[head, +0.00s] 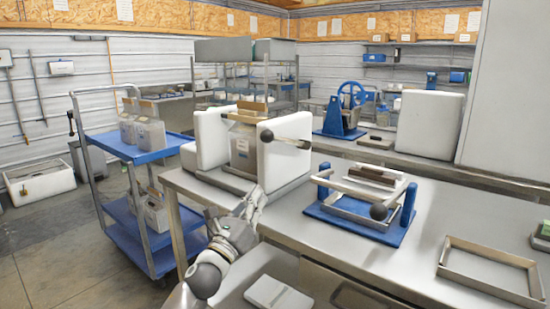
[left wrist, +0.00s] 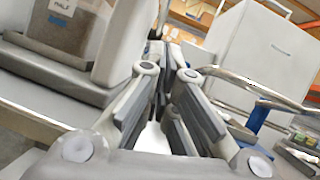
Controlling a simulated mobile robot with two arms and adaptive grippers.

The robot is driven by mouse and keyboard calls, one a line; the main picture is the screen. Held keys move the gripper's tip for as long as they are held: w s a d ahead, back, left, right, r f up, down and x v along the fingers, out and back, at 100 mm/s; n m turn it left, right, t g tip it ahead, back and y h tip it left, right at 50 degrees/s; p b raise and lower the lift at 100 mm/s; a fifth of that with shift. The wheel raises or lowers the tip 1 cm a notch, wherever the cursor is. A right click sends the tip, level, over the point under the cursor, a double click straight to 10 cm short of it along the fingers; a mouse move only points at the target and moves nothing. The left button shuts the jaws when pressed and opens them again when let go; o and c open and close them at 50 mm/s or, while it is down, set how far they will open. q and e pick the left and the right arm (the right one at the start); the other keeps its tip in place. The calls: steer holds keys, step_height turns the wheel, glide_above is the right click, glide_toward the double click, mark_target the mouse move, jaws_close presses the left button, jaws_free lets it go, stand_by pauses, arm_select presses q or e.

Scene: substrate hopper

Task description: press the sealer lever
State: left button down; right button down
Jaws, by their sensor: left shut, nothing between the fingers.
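The sealer appears to be the machine with two white blocks (head: 210,135) on the steel bench. The lever is not clearly visible there. My right gripper is not in view.
A blue-based frame (head: 395,236) with a ball-ended handle stands right of the sealer. A metal tray (head: 450,281) lies at the bench's right. A blue trolley (head: 115,145) with bags stands to the left. Bare bench top lies between the frame and tray.

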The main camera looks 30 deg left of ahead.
mark_target(287, 141)
arm_select(q)
steer(key=shift+r, duration=0.15)
